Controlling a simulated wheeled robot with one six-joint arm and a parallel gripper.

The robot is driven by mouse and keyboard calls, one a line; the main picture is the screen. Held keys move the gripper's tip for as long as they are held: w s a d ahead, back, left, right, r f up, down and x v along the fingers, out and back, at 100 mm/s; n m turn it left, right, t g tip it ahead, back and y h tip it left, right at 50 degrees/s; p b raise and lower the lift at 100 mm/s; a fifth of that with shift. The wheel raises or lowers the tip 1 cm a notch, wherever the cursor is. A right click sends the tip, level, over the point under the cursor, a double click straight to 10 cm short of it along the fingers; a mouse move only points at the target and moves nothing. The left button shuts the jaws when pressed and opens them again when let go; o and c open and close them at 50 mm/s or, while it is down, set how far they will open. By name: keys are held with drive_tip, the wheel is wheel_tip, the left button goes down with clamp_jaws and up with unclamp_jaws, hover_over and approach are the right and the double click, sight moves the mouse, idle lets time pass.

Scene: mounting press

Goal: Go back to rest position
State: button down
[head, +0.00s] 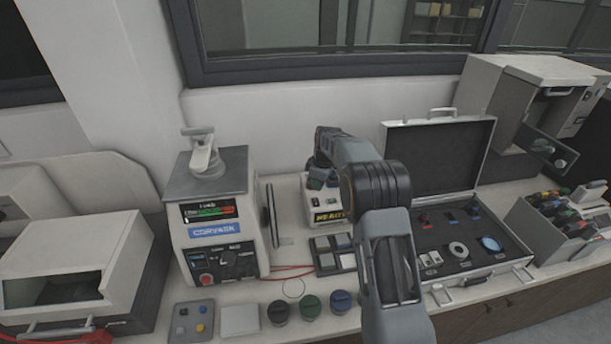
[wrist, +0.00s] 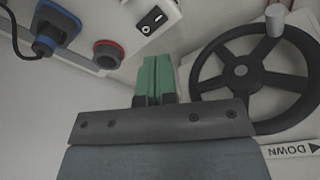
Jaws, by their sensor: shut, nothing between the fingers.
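The mounting press (head: 228,240) is a white box with a grey top and a lever handle on its lid, left of centre in the head view. A black handwheel on its right side shows edge-on (head: 270,216). In the wrist view a black spoked handwheel (wrist: 240,71) with a pale knob is at the right, beside a "DOWN" label. My gripper (wrist: 155,66) has green fingers, shut and empty, left of this wheel in the picture. Whether they touch anything cannot be told. In the head view my arm bends over the bench, and the gripper is not clearly visible.
An open black-lined case (head: 440,150) stands right of my arm, with a grey bin of tools (head: 545,232) beyond it. Small jars (head: 311,306) line the bench front. A white machine (head: 75,265) stands far left. The wrist view shows a rocker switch (wrist: 152,19) and a red-ringed knob (wrist: 108,54).

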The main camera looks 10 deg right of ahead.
drive_tip(key=shift+w+m, duration=0.1)
drive_tip(key=shift+m, duration=0.5)
drive_tip(key=s+f+m, duration=0.2)
drive_tip(key=f, duration=0.1)
drive_tip(key=shift+s+d+m+g, duration=0.15)
drive_tip(key=shift+s+m+g, duration=0.15)
drive_tip(key=shift+s+g, duration=0.1)
drive_tip(key=s+r+m+t, duration=0.1)
drive_tip(key=s+r, duration=0.3)
drive_tip(key=s, duration=0.6)
drive_tip(key=s+r+m+t+h, duration=0.1)
drive_tip(key=s+r+m, duration=0.3)
drive_tip(key=s, duration=0.7)
drive_tip(key=s+r+m+t, duration=0.2)
drive_tip(key=s+r, duration=0.4)
drive_tip(key=s, duration=0.4)
drive_tip(key=shift+s+r+m+t+h+b, duration=0.15)
drive_tip(key=shift+r+m+t+h+b, duration=0.2)
drive_tip(key=shift+m, duration=0.35)
drive_tip(key=shift+f, duration=0.1)
